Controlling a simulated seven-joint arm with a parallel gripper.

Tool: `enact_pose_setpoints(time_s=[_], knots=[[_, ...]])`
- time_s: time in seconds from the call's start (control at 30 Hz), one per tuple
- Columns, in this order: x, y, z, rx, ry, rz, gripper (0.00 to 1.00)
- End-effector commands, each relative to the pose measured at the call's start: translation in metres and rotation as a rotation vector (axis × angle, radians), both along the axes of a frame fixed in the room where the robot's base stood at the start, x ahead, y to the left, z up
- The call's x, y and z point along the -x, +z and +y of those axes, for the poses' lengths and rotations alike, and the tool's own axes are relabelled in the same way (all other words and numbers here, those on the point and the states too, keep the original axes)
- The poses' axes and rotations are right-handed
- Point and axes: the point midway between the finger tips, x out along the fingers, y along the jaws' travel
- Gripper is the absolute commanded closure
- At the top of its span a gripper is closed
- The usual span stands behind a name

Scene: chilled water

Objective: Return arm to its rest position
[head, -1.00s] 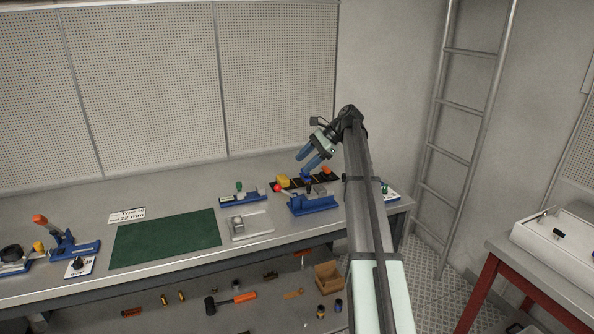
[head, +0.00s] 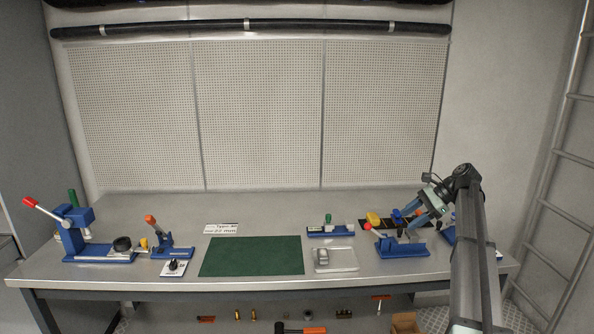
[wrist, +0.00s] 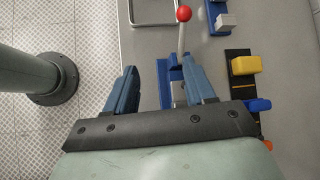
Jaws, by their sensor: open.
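My gripper (head: 427,208) is at the right end of the workbench, at the end of my arm, which comes up from the lower right. In the wrist view my gripper (wrist: 160,88) has its two blue fingers well apart, with nothing held between them. A blue fixture (head: 402,246) with a red-knobbed lever stands on the bench just left of and below the gripper. In the wrist view this fixture (wrist: 171,73) shows beyond and between the fingers, the red knob (wrist: 184,14) at the top. I cannot tell how far the fingers are above it.
A black strip with a yellow block (wrist: 246,65) and a blue block (wrist: 257,105) lies close by. A blue press (head: 82,232) stands at the far left. A ladder (head: 562,190) is at the right wall.

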Motion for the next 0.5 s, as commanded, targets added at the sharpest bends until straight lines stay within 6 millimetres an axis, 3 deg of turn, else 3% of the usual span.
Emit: enact_pose_setpoints(time_s=[0.03, 0.2, 0.3, 0.5], knots=[[0.025, -0.025, -0.003, -0.006, 0.001, 0.019, 0.46], [0.087, -0.098, -0.011, -0.021, 0.027, 0.064, 0.46], [0.11, -0.133, -0.008, -0.022, 0.049, 0.082, 0.46], [0.131, -0.201, 0.019, 0.002, 0.111, 0.097, 0.46]])
